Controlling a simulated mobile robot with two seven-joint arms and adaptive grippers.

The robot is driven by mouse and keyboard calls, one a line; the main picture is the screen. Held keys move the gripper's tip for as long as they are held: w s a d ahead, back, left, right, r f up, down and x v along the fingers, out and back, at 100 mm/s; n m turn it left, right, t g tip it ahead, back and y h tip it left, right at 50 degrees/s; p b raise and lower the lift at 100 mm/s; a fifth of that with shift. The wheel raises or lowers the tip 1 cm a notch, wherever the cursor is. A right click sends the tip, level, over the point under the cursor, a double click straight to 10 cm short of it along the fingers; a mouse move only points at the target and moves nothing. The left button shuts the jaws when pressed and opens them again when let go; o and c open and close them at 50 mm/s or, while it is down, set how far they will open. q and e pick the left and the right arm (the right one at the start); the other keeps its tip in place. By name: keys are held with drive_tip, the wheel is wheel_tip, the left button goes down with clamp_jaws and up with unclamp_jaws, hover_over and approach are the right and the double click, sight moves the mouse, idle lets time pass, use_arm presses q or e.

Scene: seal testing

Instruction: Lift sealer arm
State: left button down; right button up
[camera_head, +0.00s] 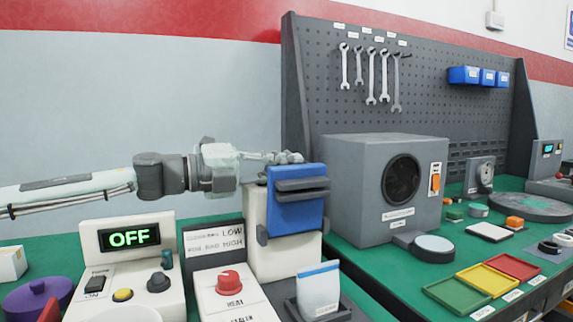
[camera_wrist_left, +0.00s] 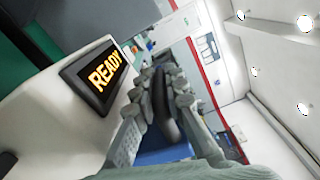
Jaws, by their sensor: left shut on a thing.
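The sealer has a white body (camera_head: 284,256) and a blue arm (camera_head: 297,212) with dark bars across its front. My left gripper (camera_head: 287,157) reaches in from the left at the top edge of the blue arm. In the left wrist view its fingers (camera_wrist_left: 165,92) are closed around a dark bar (camera_wrist_left: 161,102), with a blue surface (camera_wrist_left: 165,153) of the sealer arm behind it. The exact contact is partly hidden by the fingers. A white and blue pouch (camera_head: 318,290) stands upright in a dark holder in front of the sealer. My right gripper is not in view.
A control box with a green OFF display (camera_head: 130,238) and a panel with a red knob (camera_head: 229,281) stand in front. The wrist view shows a READY display (camera_wrist_left: 105,77). A grey fan box (camera_head: 352,170) stands right of the sealer. Wrenches (camera_head: 371,75) hang behind.

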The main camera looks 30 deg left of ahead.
use_arm(q)
drive_tip(key=c, duration=1.6)
unclamp_jaws()
drive_tip(key=shift+w, duration=0.1)
drive_tip(key=shift+o, duration=0.2)
wheel_tip(320, 180, up, 10)
